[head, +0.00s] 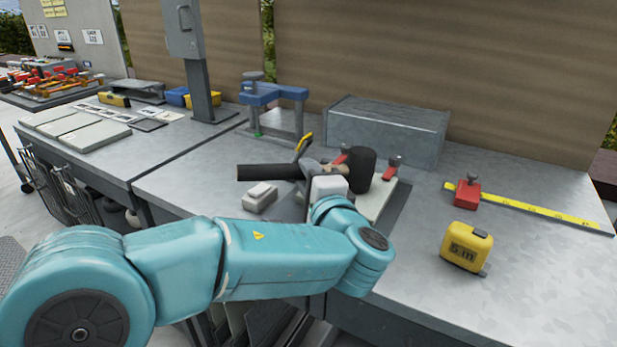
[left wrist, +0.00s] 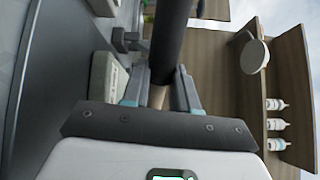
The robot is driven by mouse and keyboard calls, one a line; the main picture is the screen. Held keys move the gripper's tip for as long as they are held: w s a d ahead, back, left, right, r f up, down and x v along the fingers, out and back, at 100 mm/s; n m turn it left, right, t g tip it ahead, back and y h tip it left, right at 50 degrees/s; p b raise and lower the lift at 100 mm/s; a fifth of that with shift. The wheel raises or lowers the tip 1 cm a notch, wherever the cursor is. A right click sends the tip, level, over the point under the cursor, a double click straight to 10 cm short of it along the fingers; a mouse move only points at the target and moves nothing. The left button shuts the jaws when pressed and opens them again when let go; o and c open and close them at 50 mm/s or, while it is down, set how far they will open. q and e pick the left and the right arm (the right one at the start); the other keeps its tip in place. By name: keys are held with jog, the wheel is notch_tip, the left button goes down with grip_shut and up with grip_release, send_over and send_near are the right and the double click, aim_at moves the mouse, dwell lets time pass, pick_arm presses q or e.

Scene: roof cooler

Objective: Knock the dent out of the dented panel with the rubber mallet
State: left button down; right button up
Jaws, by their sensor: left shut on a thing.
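My left gripper (head: 322,172) is shut on the rubber mallet (head: 361,170). The mallet is held about level above the bench, its black head at the right and its dark grip (head: 270,172) pointing left. In the left wrist view the fingers (left wrist: 160,90) close around the wooden part of the handle, and the dark grip (left wrist: 170,40) runs up out of the picture. A pale panel (head: 378,206) lies under and beside the mallet head, with red clamps (head: 394,168) at its far edge. My arm and the mallet hide much of it, and I cannot make out the dent. My right gripper is not in view.
A light grey block (head: 260,197) lies left of my gripper. A metal box (head: 388,132) stands behind the panel and a blue-topped stand (head: 272,97) behind to the left. A yellow tape measure (head: 467,246) and a red clamp block (head: 467,193) are at the right, with free bench around them.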

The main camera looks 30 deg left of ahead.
pick_arm(q)
jog(key=shift+r+p, duration=0.55)
jog(key=shift+p, duration=0.2)
notch_tip(320, 180, up, 5)
jog(key=p, duration=0.3)
jog(key=shift+r, duration=0.15)
notch_tip(320, 180, up, 8)
jog(key=p, duration=0.5)
